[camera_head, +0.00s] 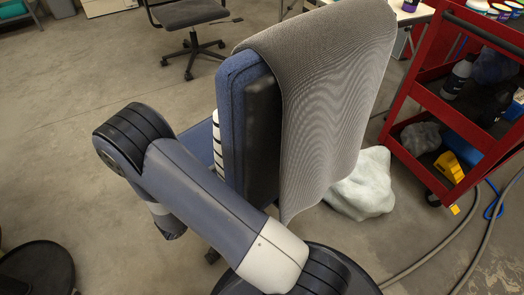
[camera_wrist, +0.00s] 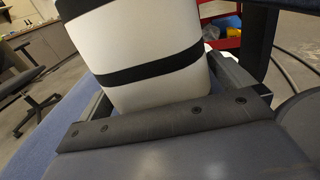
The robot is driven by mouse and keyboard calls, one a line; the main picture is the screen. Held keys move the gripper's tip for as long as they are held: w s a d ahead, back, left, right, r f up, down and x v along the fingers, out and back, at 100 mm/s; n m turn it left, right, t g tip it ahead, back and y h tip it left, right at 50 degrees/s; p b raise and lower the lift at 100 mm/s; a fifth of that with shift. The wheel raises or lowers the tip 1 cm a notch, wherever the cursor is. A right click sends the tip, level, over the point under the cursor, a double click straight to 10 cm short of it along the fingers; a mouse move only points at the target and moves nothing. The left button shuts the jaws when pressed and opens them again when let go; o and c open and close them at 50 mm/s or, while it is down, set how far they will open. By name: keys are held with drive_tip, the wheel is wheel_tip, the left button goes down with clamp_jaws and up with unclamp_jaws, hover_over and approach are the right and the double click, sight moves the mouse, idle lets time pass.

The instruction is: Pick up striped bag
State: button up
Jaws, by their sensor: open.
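The striped bag (camera_wrist: 148,48) is white with black bands and fills the upper middle of the wrist view, close in front of my gripper. In the head view a narrow strip of the bag (camera_head: 217,145) shows at the left edge of the chair back; the rest is hidden. It appears to stand on the blue seat of a chair (camera_head: 197,142). My gripper (camera_wrist: 163,82) is open, with one finger at each side of the bag's lower part. I cannot tell whether the fingers touch it. In the head view my gripper is hidden.
A grey cloth (camera_head: 335,85) hangs over the chair back (camera_head: 232,125). A pale bundle (camera_head: 362,185) lies on the floor behind it. A red cart (camera_head: 435,105) stands at right, with hoses (camera_head: 455,240) nearby. An office chair (camera_head: 188,15) stands at the back. Floor at left is mostly clear.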

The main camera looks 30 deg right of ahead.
drive_tip(key=shift+x, duration=1.05)
drive_tip(key=shift+c, duration=0.6)
drive_tip(key=c, duration=1.4)
drive_tip(key=shift+r, duration=0.15)
wheel_tip(320, 180, up, 18)
drive_tip(key=p, duration=0.6)
drive_tip(key=shift+p, duration=0.4)
